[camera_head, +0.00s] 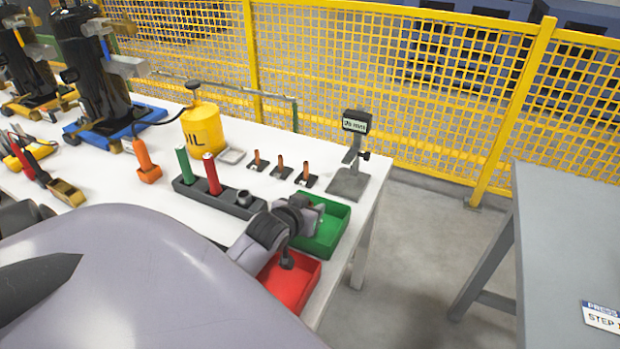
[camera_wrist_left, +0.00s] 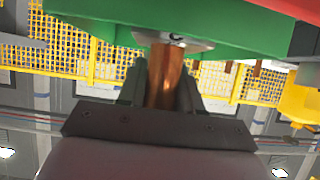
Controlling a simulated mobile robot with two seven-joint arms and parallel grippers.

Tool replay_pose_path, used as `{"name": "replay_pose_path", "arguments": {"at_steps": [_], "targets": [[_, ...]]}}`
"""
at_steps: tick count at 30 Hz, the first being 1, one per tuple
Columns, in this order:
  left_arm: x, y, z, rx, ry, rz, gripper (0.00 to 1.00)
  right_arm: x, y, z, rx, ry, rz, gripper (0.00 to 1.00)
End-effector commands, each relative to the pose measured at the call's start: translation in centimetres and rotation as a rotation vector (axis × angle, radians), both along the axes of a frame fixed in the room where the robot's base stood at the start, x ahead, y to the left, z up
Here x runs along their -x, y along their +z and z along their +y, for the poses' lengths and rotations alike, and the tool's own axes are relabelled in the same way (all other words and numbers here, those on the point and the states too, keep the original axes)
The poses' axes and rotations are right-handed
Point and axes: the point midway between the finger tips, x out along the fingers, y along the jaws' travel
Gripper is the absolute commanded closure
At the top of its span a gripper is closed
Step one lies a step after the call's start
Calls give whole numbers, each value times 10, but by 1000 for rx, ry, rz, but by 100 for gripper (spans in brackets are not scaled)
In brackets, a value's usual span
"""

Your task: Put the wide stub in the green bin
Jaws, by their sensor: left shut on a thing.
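My left gripper (camera_head: 313,213) is over the near-left part of the green bin (camera_head: 334,238) in the head view. In the left wrist view it is shut on a copper-coloured stub (camera_wrist_left: 165,76), which stands between the two dark fingers. A grey flat piece (camera_wrist_left: 172,39) shows at the stub's far end, in front of the green bin (camera_wrist_left: 230,35). I cannot tell whether the stub touches the bin. The held stub is hidden by the gripper in the head view. My right gripper is not in view.
A red bin (camera_head: 305,283) sits beside the green bin, under my wrist. Several small copper stubs on dark bases (camera_head: 280,167) stand behind a black holder (camera_head: 236,200). A gauge stand (camera_head: 350,180) is close behind the green bin. The table's right edge is near.

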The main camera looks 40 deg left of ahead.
Motion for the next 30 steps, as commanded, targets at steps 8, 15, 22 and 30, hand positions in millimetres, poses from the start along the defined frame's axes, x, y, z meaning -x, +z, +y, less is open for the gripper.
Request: {"name": "replay_pose_path", "arguments": {"at_steps": [8,15,22,30], "targets": [[0,-37,0,1,0,0,100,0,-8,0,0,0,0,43],[0,-44,0,0,-1,-3,100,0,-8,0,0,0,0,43],[0,-47,0,1,0,-1,100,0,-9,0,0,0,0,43],[1,-52,0,2,0,4,40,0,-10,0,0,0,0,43]]}}
